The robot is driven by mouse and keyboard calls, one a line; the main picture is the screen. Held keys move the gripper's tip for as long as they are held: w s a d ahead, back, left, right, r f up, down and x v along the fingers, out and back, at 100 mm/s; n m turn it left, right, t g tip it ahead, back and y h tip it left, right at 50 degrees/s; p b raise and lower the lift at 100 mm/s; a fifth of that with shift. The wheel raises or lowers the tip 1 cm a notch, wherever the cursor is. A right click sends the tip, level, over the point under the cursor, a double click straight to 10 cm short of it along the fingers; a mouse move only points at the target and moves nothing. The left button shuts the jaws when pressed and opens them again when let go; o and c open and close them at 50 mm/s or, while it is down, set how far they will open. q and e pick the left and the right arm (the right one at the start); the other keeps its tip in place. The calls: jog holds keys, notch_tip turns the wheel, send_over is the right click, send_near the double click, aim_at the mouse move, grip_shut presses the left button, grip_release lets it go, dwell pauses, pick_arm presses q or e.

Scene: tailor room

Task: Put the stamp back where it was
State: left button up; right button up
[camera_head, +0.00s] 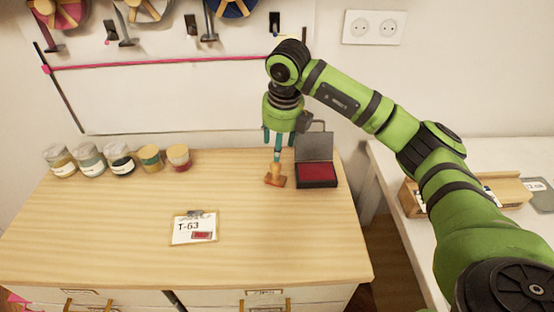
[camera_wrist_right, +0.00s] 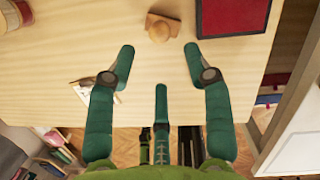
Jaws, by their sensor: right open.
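The wooden stamp (camera_head: 275,178) stands on the dresser top, just left of the open ink pad (camera_head: 317,172) with its red pad and raised grey lid. My right gripper (camera_head: 278,142) hangs above the stamp with its teal fingers pointing down. In the wrist view the right gripper (camera_wrist_right: 158,62) is open and empty, and the stamp (camera_wrist_right: 160,27) lies beyond the fingertips, apart from them. The red ink pad (camera_wrist_right: 232,16) is beside it. A clipboard card marked T-63 (camera_head: 187,233), with a red stamped mark, lies nearer the front. My left gripper is not in view.
Several jars (camera_head: 120,160) stand in a row at the dresser's back left. A white table (camera_head: 385,160) with a wooden box (camera_head: 412,198) is at the right, across a gap. Ribbon spools hang on the wall. The dresser's middle is mostly clear.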

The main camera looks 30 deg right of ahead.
jog(key=shift+s+r, duration=0.15)
jog(key=shift+r, duration=0.55)
jog(key=shift+s+r, duration=0.1)
jog(key=shift+r, duration=0.6)
